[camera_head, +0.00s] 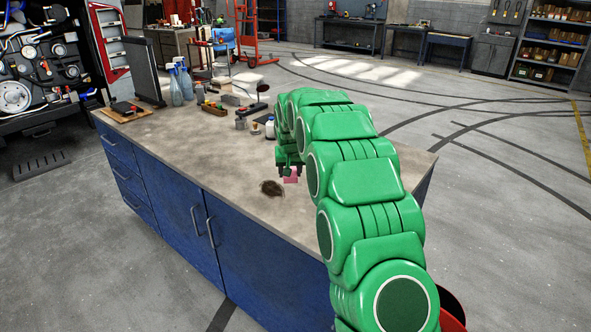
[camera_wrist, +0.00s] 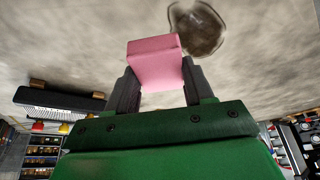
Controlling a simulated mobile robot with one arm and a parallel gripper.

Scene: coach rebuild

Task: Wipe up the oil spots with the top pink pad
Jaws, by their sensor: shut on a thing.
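In the wrist view my gripper (camera_wrist: 158,82) is shut on a pink pad (camera_wrist: 155,64), held between its two dark fingers. In the head view my gripper (camera_head: 289,172) is largely behind my green arm, with a bit of the pink pad (camera_head: 291,179) showing below it. A dark brown oil spot (camera_head: 272,188) lies on the grey worktop (camera_head: 230,170), just left of the pad. The same oil spot (camera_wrist: 197,28) shows beyond the pad in the wrist view. I cannot tell whether the pad touches the worktop. My arm hides part of the worktop.
A white bottle (camera_head: 270,127), a grey container (camera_head: 241,122) and a wooden tool box (camera_head: 215,108) stand behind the spot. Spray bottles (camera_head: 176,84) and a dark upright panel (camera_head: 143,70) stand at the back left. The worktop's front left part is clear.

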